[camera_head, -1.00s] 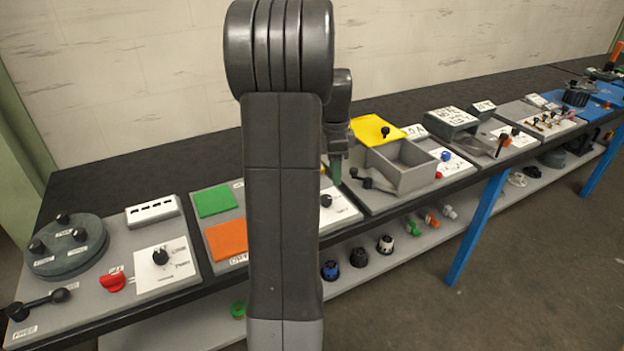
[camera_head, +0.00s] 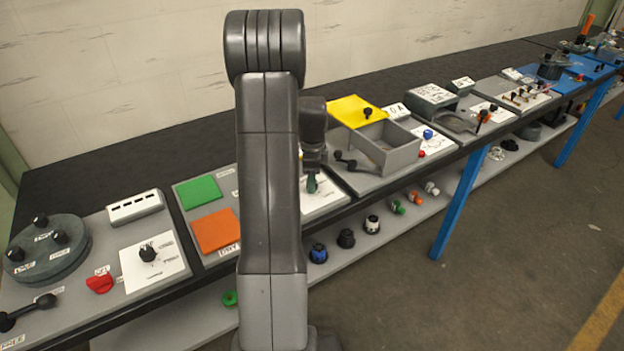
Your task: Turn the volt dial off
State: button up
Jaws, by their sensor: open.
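Two black dials on white plates could be the volt dial, and the labels are too small to read for certain. One black dial (camera_head: 148,254) stands on a white plate (camera_head: 171,271) on the left panel. The other plate (camera_head: 325,197), right of the green and orange squares, is partly covered by my arm, and its dial is now hidden. My gripper (camera_head: 312,184) points down in front of that plate, seen partly behind my arm. Its jaws are open, with nothing seen between them. I cannot tell its exact height or whether it touches the dial.
Left of my arm are a round grey disc with knobs (camera_head: 48,262), a red knob (camera_head: 100,284) and a black lever (camera_head: 28,311). Right of my gripper are a grey open box (camera_head: 388,155) and a yellow lid (camera_head: 350,108). Floor in front is clear.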

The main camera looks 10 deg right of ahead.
jog(key=shift+f, duration=0.65)
jog(key=c, duration=1)
jog(key=shift+o, duration=0.2)
